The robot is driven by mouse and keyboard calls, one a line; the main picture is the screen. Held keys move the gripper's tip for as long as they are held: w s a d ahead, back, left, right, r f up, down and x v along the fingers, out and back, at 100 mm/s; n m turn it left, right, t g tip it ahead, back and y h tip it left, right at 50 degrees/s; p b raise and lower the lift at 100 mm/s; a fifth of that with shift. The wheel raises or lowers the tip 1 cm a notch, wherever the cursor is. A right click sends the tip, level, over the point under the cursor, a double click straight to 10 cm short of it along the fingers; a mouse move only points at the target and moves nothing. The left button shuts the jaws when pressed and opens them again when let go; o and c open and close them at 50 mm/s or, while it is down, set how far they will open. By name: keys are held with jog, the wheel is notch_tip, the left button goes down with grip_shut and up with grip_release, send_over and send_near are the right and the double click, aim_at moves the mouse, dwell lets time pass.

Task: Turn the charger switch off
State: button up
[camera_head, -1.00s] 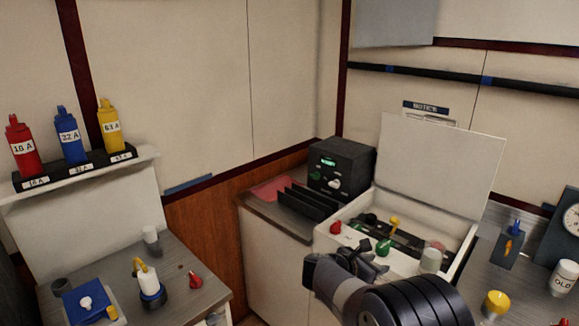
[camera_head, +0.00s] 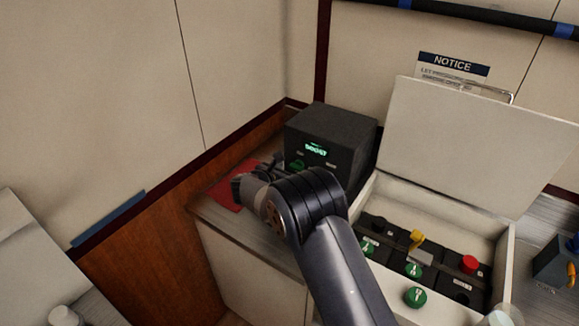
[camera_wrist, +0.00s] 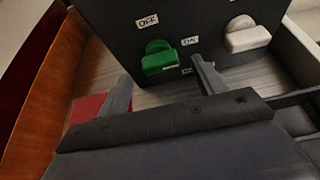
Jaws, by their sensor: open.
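The charger is a dark box (camera_head: 325,145) with a lit green display, standing in the back corner of the counter. In the wrist view its front panel (camera_wrist: 100,15) carries a green switch knob (camera_wrist: 158,58), with an OFF label (camera_wrist: 147,21) above it and an ON label (camera_wrist: 189,41) to its upper right. The knob's grip bar lies roughly sideways in that view. My gripper (camera_wrist: 163,88) is open and empty, its fingers on either side below the knob; contact cannot be told. In the head view my gripper (camera_head: 258,172) is before the charger's lower left front.
A white knob (camera_wrist: 247,36) sits right of the green one. A red mat (camera_head: 226,192) lies left of the charger. To the right is an open white case (camera_head: 440,215) with a raised lid (camera_head: 475,140), containing green, yellow and red controls. A wall is close behind.

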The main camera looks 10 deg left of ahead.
jog(key=shift+w+f, duration=0.15)
jog(key=shift+w, duration=0.35)
jog(key=shift+w+d, duration=0.15)
jog(key=shift+d, duration=0.1)
jog(key=shift+f, duration=0.1)
jog(key=shift+c, duration=0.3)
jog(key=c, duration=0.9)
